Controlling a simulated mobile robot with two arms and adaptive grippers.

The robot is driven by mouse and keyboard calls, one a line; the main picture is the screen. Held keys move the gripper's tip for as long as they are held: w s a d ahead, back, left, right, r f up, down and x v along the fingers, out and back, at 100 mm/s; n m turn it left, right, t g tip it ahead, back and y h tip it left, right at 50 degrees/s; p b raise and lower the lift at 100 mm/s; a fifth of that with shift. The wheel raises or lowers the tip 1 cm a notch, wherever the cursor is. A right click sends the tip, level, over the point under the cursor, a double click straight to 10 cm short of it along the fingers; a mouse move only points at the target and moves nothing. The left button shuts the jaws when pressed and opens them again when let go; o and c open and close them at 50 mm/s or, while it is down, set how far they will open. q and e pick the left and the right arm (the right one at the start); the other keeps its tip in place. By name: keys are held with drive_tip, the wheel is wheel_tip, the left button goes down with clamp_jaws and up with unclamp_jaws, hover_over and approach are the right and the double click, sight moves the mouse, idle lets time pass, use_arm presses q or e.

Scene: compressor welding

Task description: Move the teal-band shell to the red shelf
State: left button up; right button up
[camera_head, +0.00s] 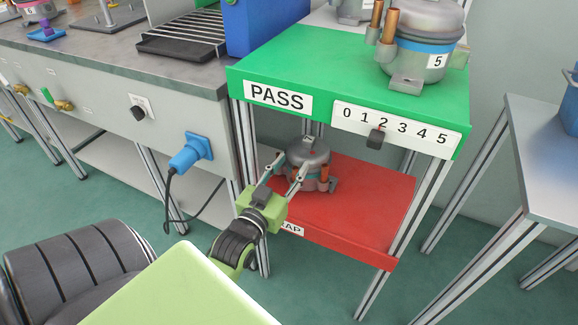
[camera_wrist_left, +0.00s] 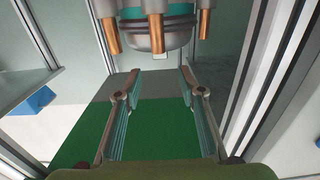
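The teal-band shell (camera_head: 311,157) stands upright on the lower red shelf (camera_head: 372,205), dark grey with a domed top and copper tubes. My left gripper (camera_head: 289,170) reaches in at the shelf's left front, its two fingers spread in front of the shell. In the left wrist view the shell (camera_wrist_left: 152,38) is cut off by the top edge, with its teal band and copper tubes showing beyond the fingers. The left gripper (camera_wrist_left: 160,85) is open there, with nothing between its fingers. The shell's lower part is partly hidden in the head view. My right gripper is not in view.
A green shelf (camera_head: 285,74) labelled PASS lies directly above, holding a larger blue-band shell (camera_head: 428,48) marked 5. Metal posts frame the red shelf. A workbench (camera_head: 105,55) with a blue plug (camera_head: 190,152) and hanging cable stands left; another table (camera_head: 545,150) stands right.

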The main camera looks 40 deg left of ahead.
use_arm(q)
drive_tip(key=s+d+f+m+g+h, duration=0.2)
drive_tip(key=s+d+f+g, duration=0.3)
drive_tip(key=d, duration=0.4)
drive_tip(key=s+d+f+m+g+h, duration=0.3)
drive_tip(key=s+d+f+g, duration=0.2)
drive_tip(key=s+d+f, duration=0.3)
drive_tip(key=shift+s+d+h, duration=0.3)
drive_tip(key=shift+s+d, duration=0.3)
drive_tip(key=shift+s, duration=0.1)
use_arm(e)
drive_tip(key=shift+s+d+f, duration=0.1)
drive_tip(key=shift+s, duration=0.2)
